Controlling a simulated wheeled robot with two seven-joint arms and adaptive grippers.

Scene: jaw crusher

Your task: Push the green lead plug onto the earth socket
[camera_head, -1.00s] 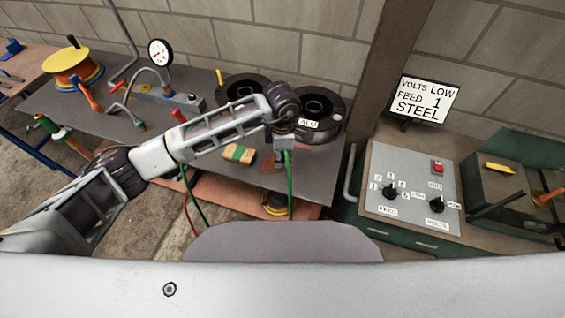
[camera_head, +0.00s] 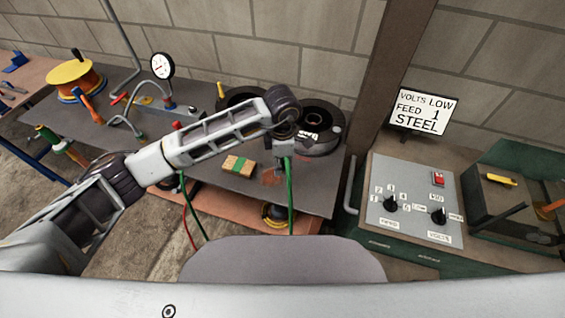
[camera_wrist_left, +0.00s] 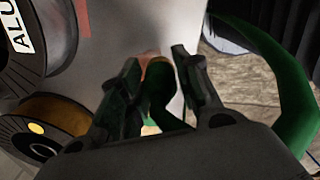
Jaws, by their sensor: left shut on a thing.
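My left gripper (camera_head: 279,173) hangs over the front right part of the dark bench, in front of the spools. In the left wrist view its two fingers (camera_wrist_left: 160,88) are shut on the green lead plug (camera_wrist_left: 161,95). The green lead (camera_head: 290,195) hangs from the gripper past the bench's front edge, and curves round at the right of the wrist view (camera_wrist_left: 292,95). A copper-coloured patch shows just beyond the plug in the wrist view. I cannot make out the earth socket for certain. My right gripper is not in view.
Black spools (camera_head: 318,137) stand behind the gripper. A wooden block with a green band (camera_head: 238,165) lies left of it. A gauge (camera_head: 162,66) and pipes stand farther left. At right are a control panel (camera_head: 416,204) and a sign (camera_head: 424,110). A red lead (camera_head: 188,225) hangs in front.

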